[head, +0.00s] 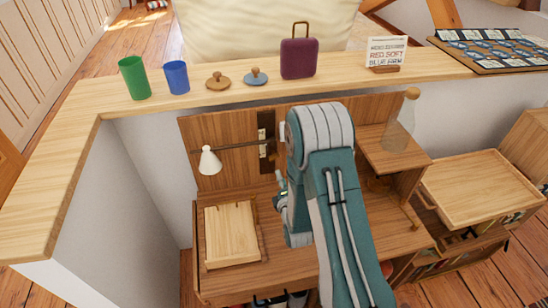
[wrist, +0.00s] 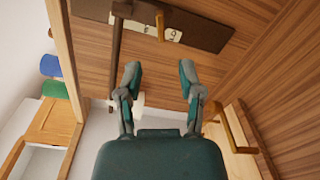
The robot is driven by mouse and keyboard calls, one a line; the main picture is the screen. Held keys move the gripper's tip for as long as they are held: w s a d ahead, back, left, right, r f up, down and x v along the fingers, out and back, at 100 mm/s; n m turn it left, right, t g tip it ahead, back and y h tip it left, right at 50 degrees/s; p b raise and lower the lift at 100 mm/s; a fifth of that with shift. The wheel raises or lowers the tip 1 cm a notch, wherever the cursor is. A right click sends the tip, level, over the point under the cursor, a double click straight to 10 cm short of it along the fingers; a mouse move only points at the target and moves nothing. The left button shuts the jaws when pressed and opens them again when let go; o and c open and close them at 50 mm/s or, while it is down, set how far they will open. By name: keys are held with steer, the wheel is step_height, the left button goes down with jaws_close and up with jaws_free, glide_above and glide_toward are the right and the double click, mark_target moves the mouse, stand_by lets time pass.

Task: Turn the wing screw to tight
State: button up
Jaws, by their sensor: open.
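My gripper (wrist: 160,72) is open and empty in the wrist view, its two teal fingers apart. Beyond the fingertips, a small brass piece (wrist: 160,28) stands out from a dark plate (wrist: 207,32); it looks like the wing screw, but I cannot tell its setting. A pale label lies beside it, too small to read. The gap between the fingers is in line with the brass piece, not touching it. In the head view the plate (head: 265,136) is on the wooden back panel, and my arm hides most of the gripper (head: 281,191).
A pale wooden board (head: 231,234) lies on the desk. A shelf with a glass bottle (head: 398,130) stands right. Cups, lids and a purple case (head: 299,58) line the ledge above.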

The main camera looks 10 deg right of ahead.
mark_target(274, 156)
steer(key=w, duration=1)
steer(key=shift+w+f, duration=0.25)
